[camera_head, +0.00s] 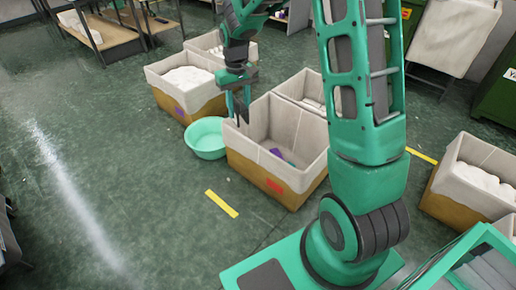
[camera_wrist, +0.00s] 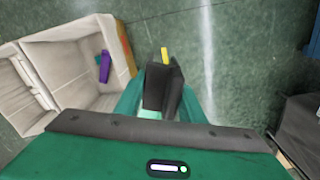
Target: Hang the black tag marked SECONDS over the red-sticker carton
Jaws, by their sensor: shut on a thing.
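The red-sticker carton (camera_head: 242,143) stands in the middle of the head view, open-topped and lined in pale cloth, with its red sticker (camera_head: 275,186) on the near side. Purple and green items (camera_head: 280,154) lie inside it. The carton's pale lining (camera_wrist: 75,65) fills the left of the wrist view. My gripper (camera_head: 239,106) is above the carton's far left edge. In the wrist view my gripper (camera_wrist: 160,98) is shut on a black piece, which I take as the tag (camera_wrist: 155,86). No lettering on it can be read. The wrist view shows it beside the carton.
A green basin (camera_head: 206,139) sits on the floor left of the carton. Other cartons with white contents stand behind left (camera_head: 184,78) and at right (camera_head: 481,178). Yellow tape (camera_head: 221,203) marks the floor in front. The floor at left is open.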

